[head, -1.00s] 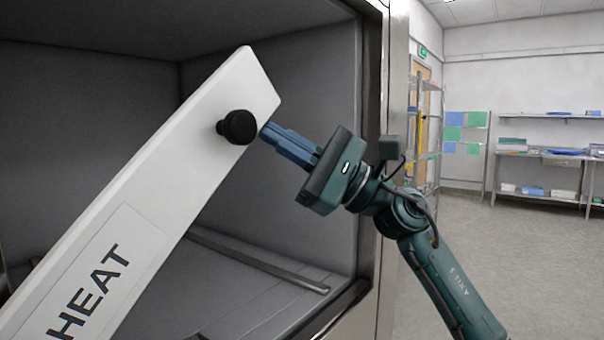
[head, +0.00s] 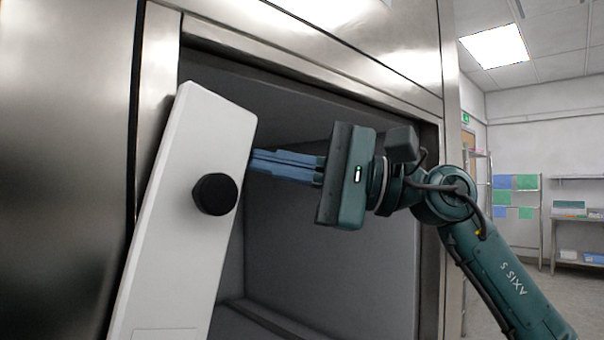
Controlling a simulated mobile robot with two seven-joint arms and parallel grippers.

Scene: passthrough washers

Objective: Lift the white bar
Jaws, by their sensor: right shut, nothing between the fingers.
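The white bar (head: 187,165) stands steeply tilted in front of the washer opening, its top end leaning slightly right. A round black knob (head: 214,194) sits on its face near the upper end. My right gripper (head: 252,162) points left with its blue fingers together. The fingertips are at the bar's right edge, a little above the knob's height, and hold nothing. I cannot tell whether they touch the bar. The bar's lower end is out of the frame. My left gripper is not in view.
The washer's dark chamber (head: 320,265) is open behind the bar and gripper, framed by steel panels (head: 70,130). To the right, a room holds shelving (head: 570,228) with boxes and a lit ceiling panel (head: 495,46).

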